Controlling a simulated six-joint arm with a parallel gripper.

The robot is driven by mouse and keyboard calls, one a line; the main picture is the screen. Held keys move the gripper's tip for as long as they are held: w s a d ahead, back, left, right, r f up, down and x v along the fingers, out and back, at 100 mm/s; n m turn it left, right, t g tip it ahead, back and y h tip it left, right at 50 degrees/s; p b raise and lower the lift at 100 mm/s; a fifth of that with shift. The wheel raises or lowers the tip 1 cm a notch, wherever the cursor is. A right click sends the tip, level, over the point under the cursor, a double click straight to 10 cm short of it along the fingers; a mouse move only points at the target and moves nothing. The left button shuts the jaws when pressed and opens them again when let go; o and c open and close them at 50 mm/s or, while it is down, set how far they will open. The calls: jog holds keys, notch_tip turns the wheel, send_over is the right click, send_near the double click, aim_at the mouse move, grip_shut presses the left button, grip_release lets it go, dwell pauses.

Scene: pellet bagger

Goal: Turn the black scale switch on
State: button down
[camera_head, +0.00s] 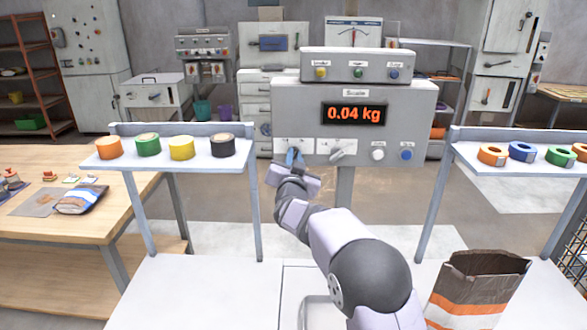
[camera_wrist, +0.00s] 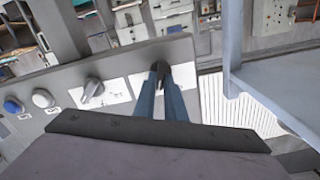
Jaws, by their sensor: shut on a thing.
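The black scale switch (camera_wrist: 161,66) is on the left end of the grey scale panel (camera_head: 290,105), on a white label plate. My gripper (camera_head: 294,157) reaches up to it from below, with its blue fingers shut around it. In the wrist view my gripper's fingers (camera_wrist: 161,82) close on the switch from both sides, and only its dark tip shows between them. The switch's exact turn angle is hard to tell. The scale display (camera_head: 354,113) is lit and reads 0.04 kg.
A grey knob (camera_head: 338,150), a white button (camera_head: 377,153) and a blue button (camera_head: 407,154) sit right of the switch. A shelf with tape rolls (camera_head: 181,148) stands close on the left, another shelf (camera_head: 500,155) on the right. An open paper bag (camera_head: 478,287) stands at front right.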

jog(key=shift+m+b, duration=0.65)
jog(key=shift+m, duration=0.25)
jog(key=c, duration=1.8)
grip_release()
jog(key=shift+s, duration=0.15)
jog(key=shift+s+b, duration=0.5)
jog(key=shift+s, duration=0.1)
jog(key=shift+s+b, duration=1)
jog(key=shift+s, duration=1.95)
